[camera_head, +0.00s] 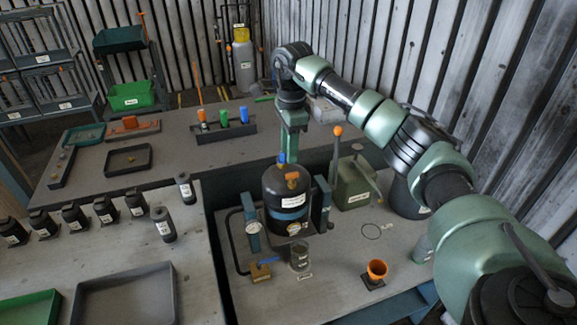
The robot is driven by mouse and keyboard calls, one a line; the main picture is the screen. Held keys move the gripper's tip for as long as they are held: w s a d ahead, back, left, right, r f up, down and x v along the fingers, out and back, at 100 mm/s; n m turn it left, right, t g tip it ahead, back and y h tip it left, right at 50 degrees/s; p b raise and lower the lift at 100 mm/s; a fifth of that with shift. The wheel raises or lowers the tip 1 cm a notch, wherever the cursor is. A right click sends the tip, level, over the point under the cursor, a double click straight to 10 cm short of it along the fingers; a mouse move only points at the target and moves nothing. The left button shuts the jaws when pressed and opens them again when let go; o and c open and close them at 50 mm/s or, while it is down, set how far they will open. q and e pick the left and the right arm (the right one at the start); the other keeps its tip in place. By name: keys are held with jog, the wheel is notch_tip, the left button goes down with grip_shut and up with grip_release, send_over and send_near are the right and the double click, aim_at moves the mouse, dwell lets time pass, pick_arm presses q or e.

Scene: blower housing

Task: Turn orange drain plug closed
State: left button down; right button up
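A black cylindrical housing (287,215) with a blue band stands upright in a frame with blue-grey side posts on the workbench. A small orange piece (292,177) sits on its top; it may be the drain plug, but its turn position is too small to read. My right gripper (286,160) points straight down just above the housing's top, close to the orange piece. I cannot tell whether its fingers touch the piece or how far apart they are. My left gripper is not in view.
Black bottles (164,224) and a grey tray (125,297) are on the left bench.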

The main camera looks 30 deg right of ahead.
aim_at(292, 173)
jog(key=shift+s+d+r, duration=0.2)
jog(key=shift+s+d, duration=0.05)
jog(key=shift+d, duration=0.25)
jog(key=shift+f+p, duration=0.3)
jog(key=shift+f, duration=0.05)
notch_tip(292, 173, down, 6)
jog(key=shift+a+f+p, duration=0.1)
jog(key=shift+p, duration=1)
jog(key=shift+w+f, duration=0.1)
jog(key=shift+f, duration=0.25)
grip_shut()
